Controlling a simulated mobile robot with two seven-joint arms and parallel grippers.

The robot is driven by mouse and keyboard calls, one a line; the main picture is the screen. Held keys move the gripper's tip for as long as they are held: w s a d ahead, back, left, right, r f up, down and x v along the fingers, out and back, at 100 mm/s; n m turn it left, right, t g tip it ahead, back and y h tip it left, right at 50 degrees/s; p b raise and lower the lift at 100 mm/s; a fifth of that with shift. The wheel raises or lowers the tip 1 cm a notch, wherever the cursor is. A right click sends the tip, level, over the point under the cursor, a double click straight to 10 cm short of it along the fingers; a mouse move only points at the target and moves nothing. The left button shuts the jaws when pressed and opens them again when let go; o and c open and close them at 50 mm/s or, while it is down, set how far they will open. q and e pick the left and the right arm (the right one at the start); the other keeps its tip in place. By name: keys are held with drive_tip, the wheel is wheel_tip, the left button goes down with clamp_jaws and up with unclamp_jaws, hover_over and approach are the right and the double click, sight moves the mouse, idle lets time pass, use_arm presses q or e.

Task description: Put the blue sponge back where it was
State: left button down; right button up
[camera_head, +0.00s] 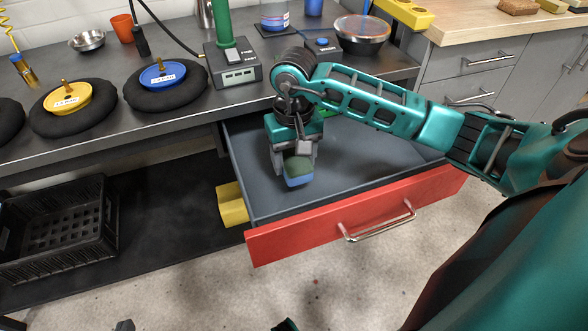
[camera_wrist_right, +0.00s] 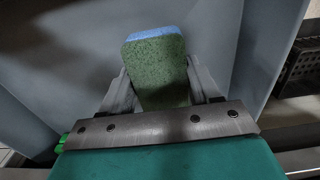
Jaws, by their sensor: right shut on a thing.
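The blue sponge (camera_head: 299,180) has a blue layer and a rough green layer. My right gripper (camera_head: 293,165) is shut on it and holds it over the left part of the open drawer (camera_head: 370,155). In the right wrist view, the sponge (camera_wrist_right: 158,70) stands up between the two fingers (camera_wrist_right: 160,92), green side toward the camera and blue along its far edge. I cannot tell whether it touches the drawer floor. A small dark tip at the bottom edge of the head view seems to be my left gripper (camera_head: 122,325); its jaws are not clear.
The drawer has a red front (camera_head: 355,215) and a metal handle (camera_head: 380,222). A green thing (camera_head: 322,115) shows partly behind my right gripper. A yellow block (camera_head: 232,204) sits by the drawer's left side. A black crate (camera_head: 60,235) stands left on the lower shelf. The worktop above is crowded.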

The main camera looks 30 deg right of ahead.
sight(294, 168)
drive_tip(key=shift+f, duration=1.8)
drive_tip(key=shift+b, duration=0.3)
drive_tip(key=shift+f, duration=0.2)
drive_tip(key=o, duration=0.9)
drive_tip(key=shift+o, duration=0.2)
drive_tip(key=shift+r, duration=0.15)
drive_tip(key=shift+r, duration=0.3)
wheel_tip(294, 168, up, 12)
drive_tip(key=shift+f+p, duration=0.2)
drive_tip(key=shift+p, duration=1)
